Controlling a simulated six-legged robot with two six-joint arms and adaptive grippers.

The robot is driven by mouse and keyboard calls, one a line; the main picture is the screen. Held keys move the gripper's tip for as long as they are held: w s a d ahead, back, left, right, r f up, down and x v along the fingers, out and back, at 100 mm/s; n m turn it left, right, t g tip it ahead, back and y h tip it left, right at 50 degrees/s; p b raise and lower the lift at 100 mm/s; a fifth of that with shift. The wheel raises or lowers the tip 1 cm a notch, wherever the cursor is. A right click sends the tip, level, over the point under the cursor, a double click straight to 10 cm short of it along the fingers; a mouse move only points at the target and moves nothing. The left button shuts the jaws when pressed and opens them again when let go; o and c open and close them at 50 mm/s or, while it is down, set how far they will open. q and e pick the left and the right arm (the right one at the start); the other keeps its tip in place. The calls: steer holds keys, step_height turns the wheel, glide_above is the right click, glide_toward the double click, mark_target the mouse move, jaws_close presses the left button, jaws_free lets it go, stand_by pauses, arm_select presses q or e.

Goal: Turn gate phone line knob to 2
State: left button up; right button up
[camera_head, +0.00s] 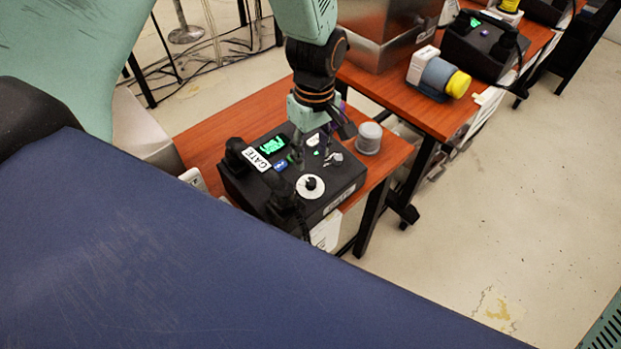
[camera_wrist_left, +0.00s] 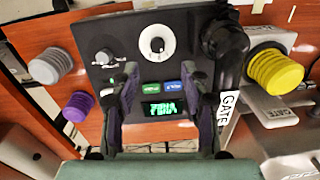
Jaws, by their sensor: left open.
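The black gate phone (camera_head: 345,184) sits on a wooden table, its handset carrying a white GATE label (camera_head: 262,160). It has a white round dial with a black centre knob (camera_head: 310,186) and a smaller silver knob (camera_head: 333,158). In the left wrist view the white dial (camera_wrist_left: 156,42) is top centre and the small knob (camera_wrist_left: 104,57) is left of it. Their markings are too small to read. My left gripper (camera_head: 308,155) is over the phone, pointing down. In the wrist view its fingers (camera_wrist_left: 160,76) are apart and empty, short of the dial. My right gripper is out of view.
A green display (camera_wrist_left: 160,111), green button (camera_wrist_left: 153,85) and blue button (camera_wrist_left: 181,84) lie between the fingers in the wrist view. The handset (camera_wrist_left: 225,50) is just right of them. Another table (camera_head: 395,97) holds more devices.

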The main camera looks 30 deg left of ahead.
mark_target(312, 181)
arm_select(q)
steer(key=shift+w+f, duration=0.35)
steer(key=shift+f, duration=0.4)
steer(key=f, duration=0.4)
steer(key=f+b, duration=0.1)
steer(key=f, duration=0.1)
steer(key=shift+s+f, duration=0.2)
steer(key=shift+s, duration=0.2)
steer(key=shift+w+f, duration=0.2)
steer(key=shift+f, duration=0.25)
steer(key=shift+s+d+r, duration=0.1)
steer(key=shift+s+r, duration=0.05)
steer(key=shift+s, duration=0.05)
steer(key=shift+c, duration=0.9)
steer(key=shift+w, duration=0.2)
steer(key=c, duration=0.4)
jaws_close()
